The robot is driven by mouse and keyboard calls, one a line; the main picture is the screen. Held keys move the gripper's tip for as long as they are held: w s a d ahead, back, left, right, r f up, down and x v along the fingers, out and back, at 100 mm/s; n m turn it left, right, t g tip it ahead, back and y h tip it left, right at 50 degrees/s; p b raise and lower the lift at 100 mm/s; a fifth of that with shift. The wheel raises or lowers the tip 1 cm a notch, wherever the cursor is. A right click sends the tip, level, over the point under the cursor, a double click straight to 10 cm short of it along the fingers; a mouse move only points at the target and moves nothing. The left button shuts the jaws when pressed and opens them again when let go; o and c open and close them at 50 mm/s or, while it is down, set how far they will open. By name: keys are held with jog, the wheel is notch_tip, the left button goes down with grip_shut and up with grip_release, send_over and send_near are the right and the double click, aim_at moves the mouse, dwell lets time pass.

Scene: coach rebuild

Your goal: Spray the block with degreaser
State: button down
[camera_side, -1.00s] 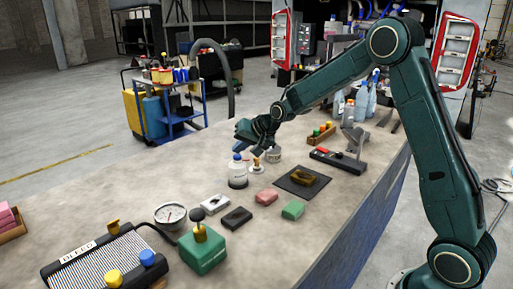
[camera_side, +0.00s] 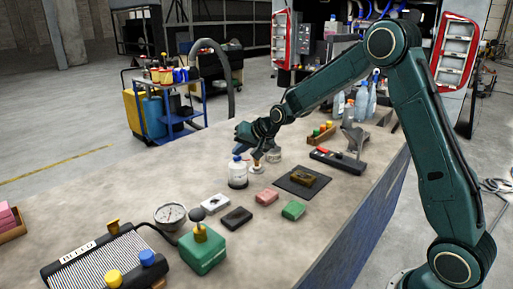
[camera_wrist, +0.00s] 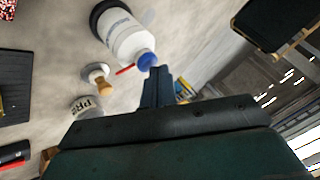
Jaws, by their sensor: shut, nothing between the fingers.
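A white bottle with a blue cap (camera_side: 238,175) stands upright on the bench. In the wrist view the bottle (camera_wrist: 122,36) has a thin red nozzle beside its cap, and its label is not readable. My gripper (camera_side: 240,147) is at the bottle's top, its fingers shut and empty. In the wrist view the fingertips (camera_wrist: 158,70) are right beside the blue cap; I cannot tell whether they touch it. A brownish block (camera_side: 304,179) lies on a dark mat (camera_side: 287,184), right of the bottle.
A wooden-handled stamp-like tool (camera_wrist: 98,78) and a round pot (camera_wrist: 85,107) stand close to the bottle. Pink (camera_side: 266,196), green (camera_side: 293,210), white (camera_side: 215,202) and black (camera_side: 236,217) blocks lie nearer. Clear bottles (camera_side: 361,102) stand at the back.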

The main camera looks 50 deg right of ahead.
aim_at(240, 158)
jog(key=shift+r, duration=0.4)
dwell(0.7)
jog(key=shift+r, duration=3)
dwell(0.5)
notch_tip(240, 158, up, 3)
jog(key=shift+f, duration=0.15)
jog(key=shift+f, duration=4.35)
